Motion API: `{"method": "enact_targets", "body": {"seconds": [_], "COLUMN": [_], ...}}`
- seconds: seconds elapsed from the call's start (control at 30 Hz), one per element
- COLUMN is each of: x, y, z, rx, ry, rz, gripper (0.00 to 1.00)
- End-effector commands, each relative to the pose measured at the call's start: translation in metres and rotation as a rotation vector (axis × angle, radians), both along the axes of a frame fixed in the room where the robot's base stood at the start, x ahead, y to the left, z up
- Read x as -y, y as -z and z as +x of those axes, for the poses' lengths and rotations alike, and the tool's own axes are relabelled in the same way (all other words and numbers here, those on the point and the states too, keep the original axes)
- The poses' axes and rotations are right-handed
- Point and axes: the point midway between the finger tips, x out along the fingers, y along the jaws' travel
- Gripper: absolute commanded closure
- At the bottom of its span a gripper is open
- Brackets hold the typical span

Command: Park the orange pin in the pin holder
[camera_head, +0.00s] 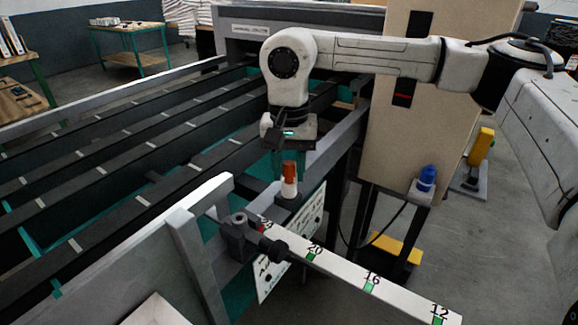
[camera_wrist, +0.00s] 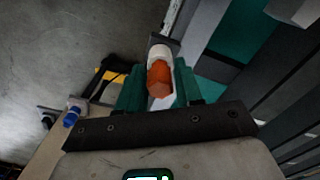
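The orange pin (camera_head: 289,172) has an orange top and a white lower part. It stands upright on a dark block (camera_head: 288,196) beside the grey frame. My gripper (camera_head: 290,168) points down over it, with its teal fingers on either side of the orange top. The wrist view shows the orange top (camera_wrist: 159,80) between the fingers (camera_wrist: 160,88). I cannot tell whether they press on it or leave a small gap. A blue pin (camera_head: 426,178) stands on a pale holder (camera_head: 419,192) at the right, and no orange pin is there.
A white numbered ruler (camera_head: 345,275) with a dark clamp (camera_head: 240,238) runs along the front. A tall beige cabinet (camera_head: 412,140) stands behind the blue pin. A yellow-and-grey device (camera_head: 481,147) is on the right. Long dark rails (camera_head: 150,150) fill the left.

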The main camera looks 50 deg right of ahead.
Motion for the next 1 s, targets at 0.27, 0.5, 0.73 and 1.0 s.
{"method": "enact_targets", "body": {"seconds": [0.27, 0.5, 0.73, 1.0], "x": [0.000, 0.000, 0.001, 0.000], "y": [0.000, -0.004, -0.039, -0.088], "z": [0.000, 0.000, 0.000, 0.000], "rx": [0.000, 0.001, 0.002, 0.000], "ry": [0.000, 0.000, 0.001, 0.000], "rz": [0.000, -0.002, -0.003, -0.002], "gripper": [0.45, 0.45, 0.45, 0.45]}}
